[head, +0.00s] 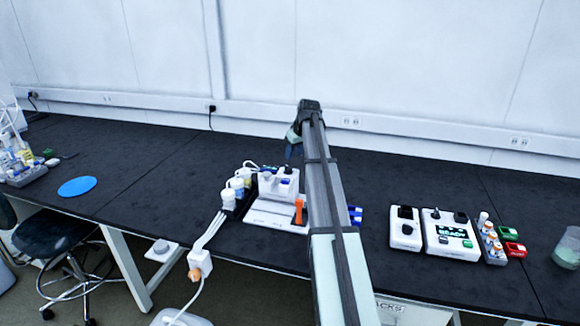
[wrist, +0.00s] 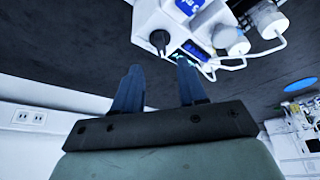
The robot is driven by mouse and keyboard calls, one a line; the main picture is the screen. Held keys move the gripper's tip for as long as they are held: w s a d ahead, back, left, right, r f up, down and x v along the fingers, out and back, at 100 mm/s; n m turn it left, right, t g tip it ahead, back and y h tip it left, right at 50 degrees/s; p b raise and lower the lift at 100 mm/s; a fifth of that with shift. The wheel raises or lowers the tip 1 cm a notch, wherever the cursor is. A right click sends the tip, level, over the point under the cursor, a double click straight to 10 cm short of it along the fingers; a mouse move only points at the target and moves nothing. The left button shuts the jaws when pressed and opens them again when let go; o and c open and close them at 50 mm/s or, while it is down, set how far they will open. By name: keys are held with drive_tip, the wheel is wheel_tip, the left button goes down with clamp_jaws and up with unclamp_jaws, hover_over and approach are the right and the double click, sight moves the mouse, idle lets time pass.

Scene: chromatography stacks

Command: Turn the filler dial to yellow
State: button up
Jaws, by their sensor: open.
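The filler is a white machine (head: 283,190) on the black bench, left of my arm, with an orange part at its front. It also shows at the top of the wrist view (wrist: 140,15), which looks tilted. A black dial (wrist: 159,40) sits on it, just beyond the gap between my fingers. The dial's pointed setting and any yellow mark are too small to tell. My gripper (wrist: 159,65) is open and empty, with blue fingers apart and not touching the dial. In the head view my gripper (head: 293,143) is behind and above the filler, partly hidden by my arm.
White-capped bottles (head: 236,187) with tubing stand at the filler's left. Right of my arm are a white device with a green display (head: 450,230), a smaller white box (head: 405,228) and a vial rack (head: 491,243). A blue disc (head: 77,187) lies left, with bare bench around it.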

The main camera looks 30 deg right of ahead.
sight(289, 167)
drive_tip(key=x, duration=0.8)
drive_tip(key=shift+f, duration=0.1)
drive_tip(key=shift+c, duration=0.3)
clamp_jaws()
